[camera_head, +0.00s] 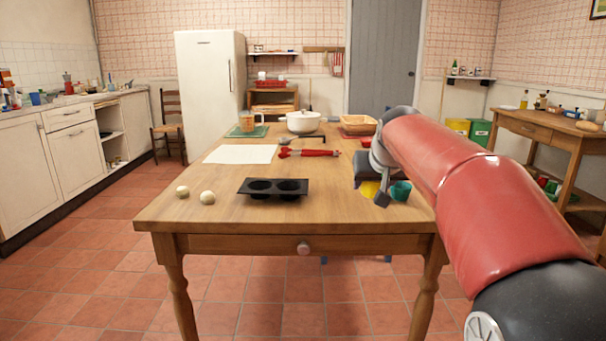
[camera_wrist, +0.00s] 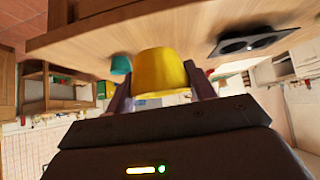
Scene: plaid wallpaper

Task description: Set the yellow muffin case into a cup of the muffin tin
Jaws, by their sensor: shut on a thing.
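The yellow muffin case (camera_head: 369,190) is at the right part of the wooden table, partly hidden by my gripper (camera_head: 373,189). In the wrist view the yellow case (camera_wrist: 161,72) is between my two fingers, and my gripper (camera_wrist: 160,90) is shut on it. I cannot tell whether the case touches the tabletop. The dark muffin tin (camera_head: 273,188) lies near the table's front edge, left of my gripper. It has two cups that look empty. The tin also shows in the wrist view (camera_wrist: 228,48).
A teal case (camera_head: 401,191) stands just right of my gripper. Two pale round things (camera_head: 207,197) lie left of the tin. Behind it are a white sheet (camera_head: 240,154), a red utensil (camera_head: 308,153) and a white pot (camera_head: 303,121). The table between tin and gripper is clear.

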